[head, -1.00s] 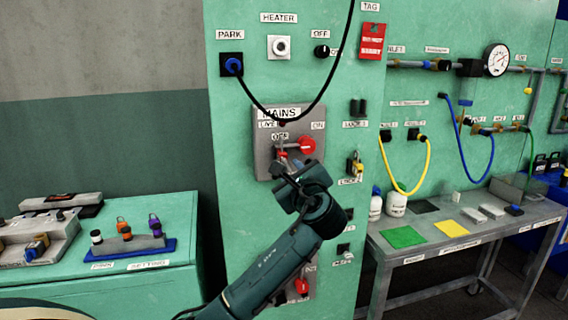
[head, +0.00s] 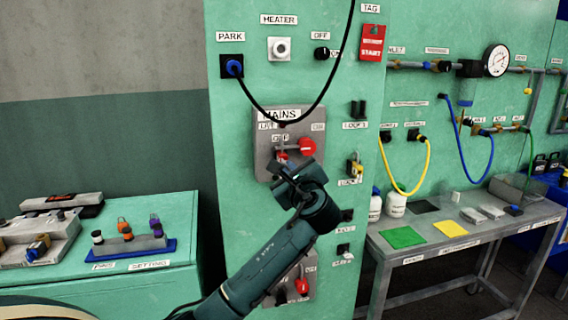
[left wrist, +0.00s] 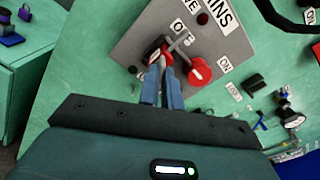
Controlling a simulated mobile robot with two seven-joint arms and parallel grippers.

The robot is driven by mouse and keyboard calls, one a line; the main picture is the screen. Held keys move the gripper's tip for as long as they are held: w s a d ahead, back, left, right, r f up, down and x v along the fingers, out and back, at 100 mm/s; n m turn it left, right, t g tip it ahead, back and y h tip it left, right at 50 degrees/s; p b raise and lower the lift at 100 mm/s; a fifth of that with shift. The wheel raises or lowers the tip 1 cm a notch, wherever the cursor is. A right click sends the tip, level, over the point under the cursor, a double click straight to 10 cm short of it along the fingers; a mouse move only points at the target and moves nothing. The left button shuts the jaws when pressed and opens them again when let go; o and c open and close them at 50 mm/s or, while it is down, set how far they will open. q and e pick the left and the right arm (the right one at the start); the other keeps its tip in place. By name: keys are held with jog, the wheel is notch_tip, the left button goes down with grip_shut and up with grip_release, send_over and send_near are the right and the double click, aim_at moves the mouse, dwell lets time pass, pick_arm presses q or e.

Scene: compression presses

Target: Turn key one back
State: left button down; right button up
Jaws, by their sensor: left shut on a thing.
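The grey MAINS plate (head: 264,160) is on the green panel, with a large red knob (head: 307,146) by its ON label. Below left of that knob is a small red-headed key (left wrist: 155,49), partly hidden by my fingers in the head view. A grey bar stands out beside it. My left gripper (head: 284,164) reaches the plate from below. In the left wrist view its two blue fingers (left wrist: 162,68) are close together, shut on the key's red head. The exact contact is partly hidden. My right gripper is not in view.
A black cable (head: 313,101) loops from the PARK socket across the top of the plate. A second grey plate with a red knob (head: 302,286) is lower down, beside my arm. A steel table (head: 400,252) stands at the right. A green bench (head: 150,285) stands at the left.

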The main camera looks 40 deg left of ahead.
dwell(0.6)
pick_arm(q)
jog(key=shift+a+r+p, duration=0.1)
jog(key=shift+p, duration=0.4)
jog(key=shift+r, duration=0.1)
dwell(0.9)
